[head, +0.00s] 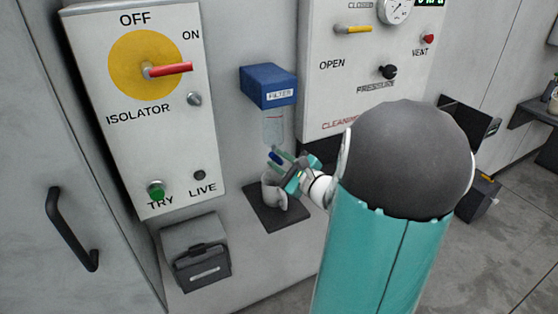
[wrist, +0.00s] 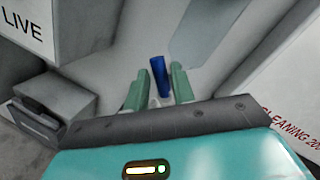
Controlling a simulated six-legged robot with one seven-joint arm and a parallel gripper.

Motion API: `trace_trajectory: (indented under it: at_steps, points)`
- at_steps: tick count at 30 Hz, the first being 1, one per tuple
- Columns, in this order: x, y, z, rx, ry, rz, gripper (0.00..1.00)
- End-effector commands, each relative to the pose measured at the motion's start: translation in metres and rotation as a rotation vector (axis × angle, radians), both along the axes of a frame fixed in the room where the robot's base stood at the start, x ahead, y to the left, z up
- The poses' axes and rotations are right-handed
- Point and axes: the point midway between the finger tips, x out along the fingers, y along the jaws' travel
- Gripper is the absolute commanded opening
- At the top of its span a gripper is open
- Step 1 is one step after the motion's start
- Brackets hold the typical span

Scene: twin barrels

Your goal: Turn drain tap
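The drain tap (wrist: 157,72) is a small blue lever below the clear bowl (head: 272,127) of the blue-topped filter (head: 268,84). It also shows in the head view (head: 276,156), small and partly covered by my gripper. My gripper (wrist: 160,82) has two green fingers, one on each side of the blue lever in the wrist view. A gap shows between the lever and each finger, so the fingers are open. In the head view, my gripper (head: 282,163) is just below the bowl; whether the fingers touch anything there is too small to tell.
A pale cup (head: 274,190) stands on a dark shelf (head: 262,215) under the filter, close below my gripper. The isolator panel (head: 130,90) is left, with a dark-fronted box (head: 200,262) below it. The cleaning panel (head: 345,95) is right. My arm hides part of the right side.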

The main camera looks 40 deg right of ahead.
Motion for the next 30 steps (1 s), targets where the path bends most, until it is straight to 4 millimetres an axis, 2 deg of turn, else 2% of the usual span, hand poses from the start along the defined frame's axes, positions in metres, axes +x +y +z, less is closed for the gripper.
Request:
trace_trajectory:
  at_steps: [10, 14, 15, 23, 30]
  points:
    - [0.0055, -0.0009, 0.0002, -0.001, 0.0, 0.0, 0.25]
    - [0.0054, -0.0009, 0.0002, -0.001, 0.0, 0.0, 0.02]
    - [0.0054, -0.0008, 0.0001, -0.001, 0.0, 0.0, 0.0]
    - [0.0053, -0.0009, 0.0003, 0.014, -0.005, 0.001, 0.0]
    - [0.0047, -0.0031, 0.0013, 0.103, -0.031, 0.001, 0.0]
